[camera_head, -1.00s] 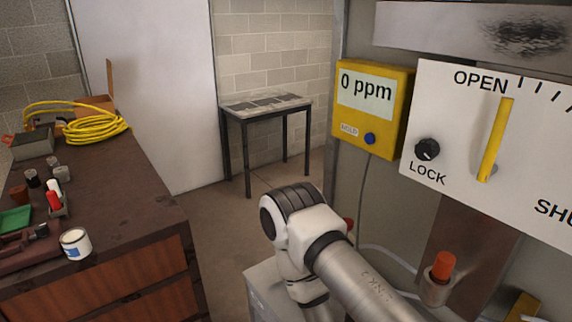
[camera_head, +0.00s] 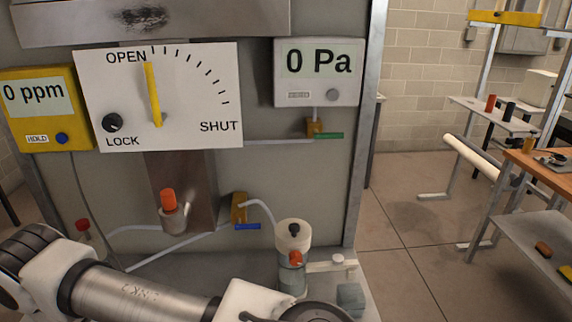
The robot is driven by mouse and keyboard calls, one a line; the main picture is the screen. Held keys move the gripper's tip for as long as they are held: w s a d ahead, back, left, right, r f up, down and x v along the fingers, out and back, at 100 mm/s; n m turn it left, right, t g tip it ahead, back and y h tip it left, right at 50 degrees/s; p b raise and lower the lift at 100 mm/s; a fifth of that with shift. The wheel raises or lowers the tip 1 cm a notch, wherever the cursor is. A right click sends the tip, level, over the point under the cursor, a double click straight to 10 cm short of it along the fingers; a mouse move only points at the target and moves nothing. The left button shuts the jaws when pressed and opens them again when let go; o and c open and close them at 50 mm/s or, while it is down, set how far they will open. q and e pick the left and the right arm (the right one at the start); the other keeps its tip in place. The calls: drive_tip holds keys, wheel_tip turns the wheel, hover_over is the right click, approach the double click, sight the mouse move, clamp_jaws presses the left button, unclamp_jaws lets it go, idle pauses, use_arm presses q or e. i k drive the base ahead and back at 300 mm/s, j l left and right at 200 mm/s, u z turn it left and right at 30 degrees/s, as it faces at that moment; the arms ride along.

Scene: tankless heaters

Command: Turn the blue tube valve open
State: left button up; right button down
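A brass tube valve with a blue handle (camera_head: 247,227) sits on the panel at lower centre. Its brass body (camera_head: 239,205) is just above the handle, and a pale tube (camera_head: 262,207) curves from it toward a clear-and-white canister. The blue handle lies roughly horizontal. White and metal links of one of my arms cross the bottom left, below and in front of the panel. Neither gripper shows in this view.
A dial plate (camera_head: 190,75) has its yellow pointer (camera_head: 152,95) near OPEN. A green-handled valve (camera_head: 328,136) sits under the 0 Pa gauge (camera_head: 317,93). An orange-capped fitting (camera_head: 170,205) and the canister (camera_head: 293,248) stick out. Open floor (camera_head: 400,225) and a workbench lie at right.

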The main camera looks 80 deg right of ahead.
sight(238, 226)
drive_tip(key=l+z, duration=0.15)
drive_tip(key=z, duration=0.3)
drive_tip(key=i+l+z, duration=0.1)
drive_tip(key=z, duration=0.35)
drive_tip(key=i+l+z, duration=0.1)
drive_tip(key=z, duration=0.35)
drive_tip(key=i+z, duration=0.1)
drive_tip(key=z, duration=0.35)
drive_tip(key=i+l+z, duration=0.1)
drive_tip(key=z, duration=0.35)
